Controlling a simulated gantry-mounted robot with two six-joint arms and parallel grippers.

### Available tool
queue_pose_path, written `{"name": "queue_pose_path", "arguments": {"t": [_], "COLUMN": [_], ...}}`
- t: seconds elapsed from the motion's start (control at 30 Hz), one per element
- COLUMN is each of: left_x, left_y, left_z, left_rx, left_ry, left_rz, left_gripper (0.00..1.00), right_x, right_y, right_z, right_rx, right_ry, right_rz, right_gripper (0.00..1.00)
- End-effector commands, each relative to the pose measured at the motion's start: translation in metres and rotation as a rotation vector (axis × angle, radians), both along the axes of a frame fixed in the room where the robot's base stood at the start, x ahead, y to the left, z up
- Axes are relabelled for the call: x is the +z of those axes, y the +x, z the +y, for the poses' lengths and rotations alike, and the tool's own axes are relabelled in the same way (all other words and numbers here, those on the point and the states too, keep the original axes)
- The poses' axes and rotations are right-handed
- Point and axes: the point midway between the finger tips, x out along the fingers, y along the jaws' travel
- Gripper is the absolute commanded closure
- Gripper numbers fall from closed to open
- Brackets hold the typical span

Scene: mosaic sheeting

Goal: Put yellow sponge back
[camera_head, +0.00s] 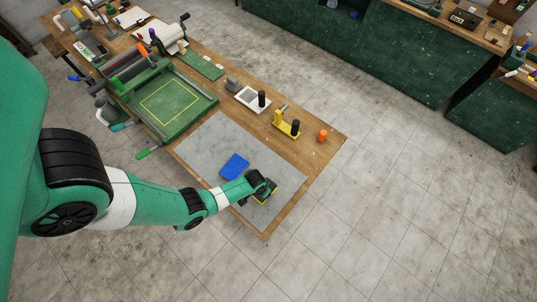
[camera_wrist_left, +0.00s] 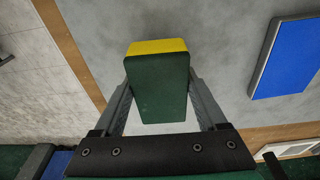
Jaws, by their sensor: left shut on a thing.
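The sponge, yellow with a dark green face, is between the two fingers of my left gripper (camera_wrist_left: 158,92) in the left wrist view. Its yellow part (camera_wrist_left: 157,47) shows at the far end and its green face (camera_wrist_left: 158,88) faces the camera. I cannot tell whether the sponge touches the mat. My right gripper is not in view.
A blue flat block (camera_head: 235,166) lies on the mat just left of my left gripper; it also shows in the left wrist view (camera_wrist_left: 288,58). Behind the mat stand a yellow tool (camera_head: 286,124), an orange piece (camera_head: 322,135) and a white plate (camera_head: 248,99). A green framed tray (camera_head: 170,103) is left.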

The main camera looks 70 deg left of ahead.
Motion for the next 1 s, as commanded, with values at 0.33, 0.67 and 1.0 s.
{"name": "queue_pose_path", "arguments": {"t": [0.33, 0.67, 1.0], "left_x": [-0.011, -0.012, 0.010], "left_y": [0.000, 0.000, 0.000], "left_z": [0.000, 0.000, -0.001], "left_rx": [0.000, -0.001, -0.003], "left_ry": [0.000, 0.000, 0.000], "left_rz": [0.000, 0.000, 0.000], "left_gripper": [0.86, 0.00, 0.00], "right_x": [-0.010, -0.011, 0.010], "right_y": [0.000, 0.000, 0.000], "right_z": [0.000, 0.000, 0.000], "right_rx": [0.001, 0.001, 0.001], "right_ry": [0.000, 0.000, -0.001], "right_rz": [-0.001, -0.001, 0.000], "right_gripper": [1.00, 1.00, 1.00]}}
